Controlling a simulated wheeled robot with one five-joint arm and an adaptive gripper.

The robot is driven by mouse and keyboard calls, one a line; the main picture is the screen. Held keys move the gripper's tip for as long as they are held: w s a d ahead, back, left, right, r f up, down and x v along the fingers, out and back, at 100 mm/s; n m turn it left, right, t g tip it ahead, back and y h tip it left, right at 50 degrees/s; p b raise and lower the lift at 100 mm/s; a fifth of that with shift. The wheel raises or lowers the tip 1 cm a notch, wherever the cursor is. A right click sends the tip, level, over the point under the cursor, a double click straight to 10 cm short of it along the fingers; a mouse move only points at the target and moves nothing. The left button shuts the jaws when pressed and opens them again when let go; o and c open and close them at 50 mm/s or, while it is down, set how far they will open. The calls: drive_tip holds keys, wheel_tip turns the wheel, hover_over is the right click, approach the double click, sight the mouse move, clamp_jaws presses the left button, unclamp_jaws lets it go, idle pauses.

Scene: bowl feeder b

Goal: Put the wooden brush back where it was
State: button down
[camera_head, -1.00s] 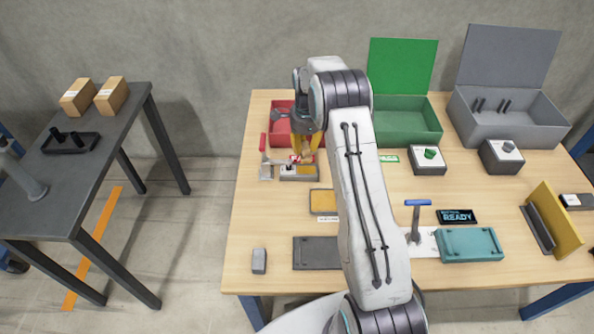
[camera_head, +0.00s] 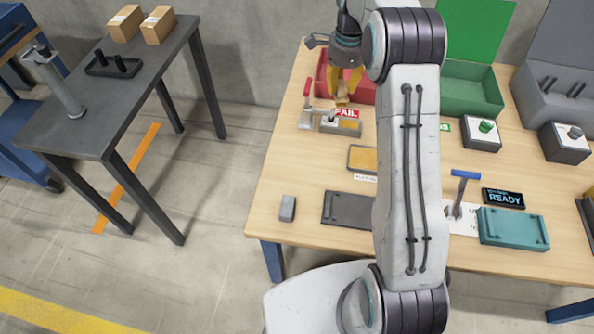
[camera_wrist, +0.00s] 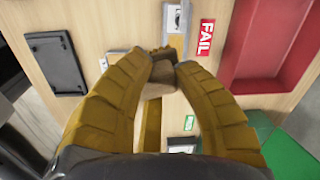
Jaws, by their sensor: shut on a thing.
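The wooden brush (camera_wrist: 160,82) shows in the wrist view as a small brown block with a darker end, between my yellow fingertips. My gripper (camera_head: 344,92) is shut on it. In the head view the brush (camera_head: 342,99) is a small tan piece under the fingers, above and behind the red FAIL label (camera_head: 346,113). It appears held clear of the table. Much of the brush is hidden by the fingers. A grey fixture with a yellow pad (camera_head: 341,127) lies in front of the label.
An open red bin (camera_head: 364,93) stands just behind, and a green bin (camera_head: 470,92) to the right. A red-handled clamp (camera_head: 307,104) stands left of the fixture. A yellow-topped plate (camera_head: 363,158) and a dark plate (camera_head: 348,210) lie nearer.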

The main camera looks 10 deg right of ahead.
drive_tip(key=s+a+f+n+b, duration=0.1)
drive_tip(key=s+f, duration=0.2)
drive_tip(key=s, duration=0.4)
drive_tip(key=s+a+f, duration=0.2)
drive_tip(key=s+f, duration=0.1)
drive_tip(key=s, duration=0.3)
drive_tip(key=w+a+f+b, duration=0.1)
drive_tip(key=a+f, duration=0.1)
drive_tip(key=a, duration=0.1)
drive_tip(key=w+a+f+b, duration=0.1)
drive_tip(key=w+a+f, duration=0.1)
drive_tip(key=a, duration=0.1)
drive_tip(key=w+a+f+b, duration=0.1)
drive_tip(key=w+a+f, duration=0.1)
drive_tip(key=a+f, duration=0.1)
drive_tip(key=shift+w+a, duration=0.15)
drive_tip(key=shift+a, duration=0.45)
drive_tip(key=shift+f+b, duration=1.1)
drive_tip(key=shift+f, duration=0.85)
drive_tip(key=shift+f, duration=0.15)
drive_tip(key=c, duration=1.1)
unclamp_jaws()
drive_tip(key=shift+o, duration=0.2)
